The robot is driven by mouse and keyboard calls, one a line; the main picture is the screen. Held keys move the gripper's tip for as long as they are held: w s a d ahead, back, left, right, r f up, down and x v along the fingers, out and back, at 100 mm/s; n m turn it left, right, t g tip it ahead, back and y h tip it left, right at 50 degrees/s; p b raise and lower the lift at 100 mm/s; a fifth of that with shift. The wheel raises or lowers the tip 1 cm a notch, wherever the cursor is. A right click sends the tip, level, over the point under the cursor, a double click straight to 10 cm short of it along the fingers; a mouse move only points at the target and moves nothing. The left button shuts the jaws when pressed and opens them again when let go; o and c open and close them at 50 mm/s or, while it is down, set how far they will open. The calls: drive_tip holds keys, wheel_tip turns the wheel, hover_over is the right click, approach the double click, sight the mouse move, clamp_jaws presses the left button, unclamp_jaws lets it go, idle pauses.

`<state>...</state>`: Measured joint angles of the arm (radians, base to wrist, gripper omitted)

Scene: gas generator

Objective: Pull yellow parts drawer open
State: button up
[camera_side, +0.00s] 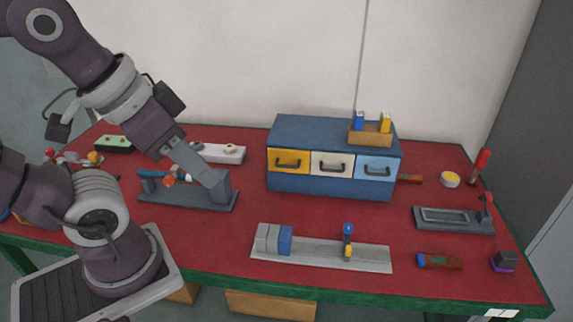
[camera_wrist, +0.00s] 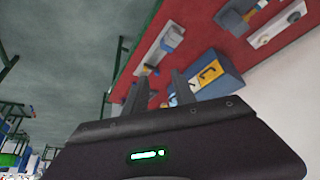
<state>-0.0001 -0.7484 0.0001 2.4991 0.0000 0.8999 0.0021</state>
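A blue cabinet (camera_side: 325,133) stands at the back middle of the red table. Its yellow drawer (camera_side: 289,160) is the left one of three and sits flush in the front, with a dark arched handle (camera_side: 289,163). In the wrist view the yellow drawer (camera_wrist: 208,71) and its handle show right of my fingers. My gripper (camera_side: 212,181) is in the air left of the cabinet, apart from the handle, and overlaps a grey fixture in the side view. In the wrist view the fingers (camera_wrist: 159,77) stand apart with nothing between them.
A cream drawer (camera_side: 332,165) and a light blue drawer (camera_side: 376,167) are shut beside the yellow one. A wooden box (camera_side: 370,138) sits on top. The grey fixture (camera_side: 185,199) stands left; a grey rail (camera_side: 320,259) lies in front. Red table between rail and cabinet is clear.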

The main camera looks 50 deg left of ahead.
drive_tip(key=w+a+m+g, duration=0.1)
drive_tip(key=w+a+m, duration=0.2)
drive_tip(key=w, duration=0.7)
drive_tip(key=m+g+y, duration=0.1)
drive_tip(key=m+g, duration=0.2)
drive_tip(key=m, duration=0.2)
hover_over(288, 167)
drive_tip(key=s+d, duration=0.1)
wheel_tip(288, 167, down, 12)
drive_tip(key=shift+m, duration=0.4)
drive_tip(key=f, duration=0.5)
drive_tip(key=w+a+f, duration=0.1)
drive_tip(key=f, duration=0.2)
clamp_jaws()
drive_tip(key=shift+d, duration=0.1)
